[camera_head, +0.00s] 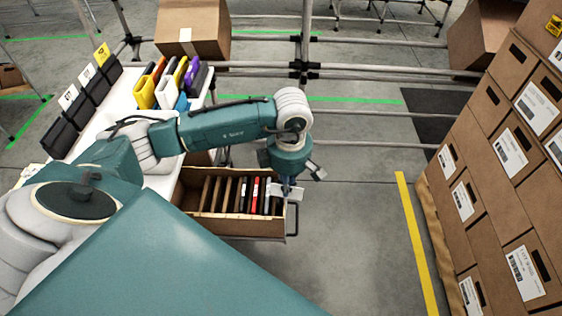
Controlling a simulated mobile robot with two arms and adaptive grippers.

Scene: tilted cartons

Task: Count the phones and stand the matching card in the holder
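A tilted brown carton (235,226) with upright dividers stands at the centre. Several thin upright items, black, white and red, fill its right half (266,197); they look like the phones, but are too small to count surely. My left gripper (291,190) points down at the carton's right end, beside the items; its fingers are small and partly hidden, and I see nothing clearly held. Black holders (62,138) stand in a row at the left, with white cards (68,97) and a yellow card (102,54) upright at them. My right gripper is not in view.
Yellow, orange, black and purple upright items (145,92) stand on the white table (118,100) behind my arm. Stacked labelled cartons (500,190) fill the right side. A tube rack (380,68) runs behind. Grey floor (350,230) lies open between.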

